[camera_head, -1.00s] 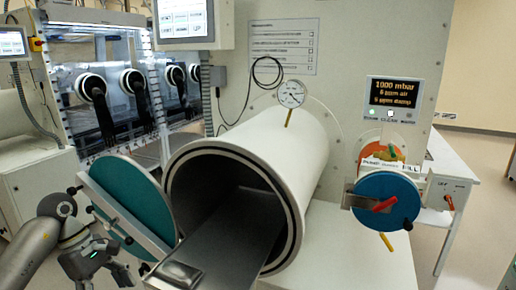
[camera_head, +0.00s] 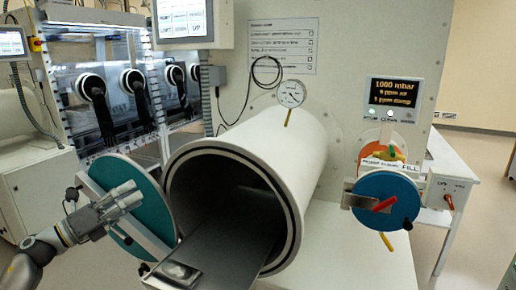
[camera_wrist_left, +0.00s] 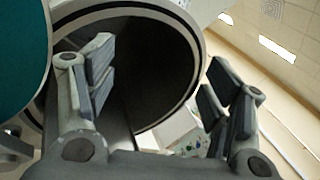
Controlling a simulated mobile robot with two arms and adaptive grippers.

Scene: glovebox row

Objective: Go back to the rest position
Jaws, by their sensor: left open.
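My left gripper (camera_head: 124,199) is open and empty in the head view, in front of the teal round door (camera_head: 150,212) of the large antechamber. It covers part of the door; whether it touches the door I cannot tell. In the left wrist view its two fingers (camera_wrist_left: 158,95) stand wide apart with nothing between them. The white antechamber cylinder (camera_head: 275,150) is open, and its dark mouth also shows in the wrist view (camera_wrist_left: 150,65). A grey tray (camera_head: 225,252) sticks out of the mouth. My right gripper does not show.
A small antechamber with a blue door (camera_head: 386,200) and red handle is at the right. A gauge (camera_head: 291,94) stands above the cylinder. A display (camera_head: 393,99) hangs on the wall. A glovebox with black gloves (camera_head: 102,105) is at the back left. A white table surface (camera_head: 350,262) is clear.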

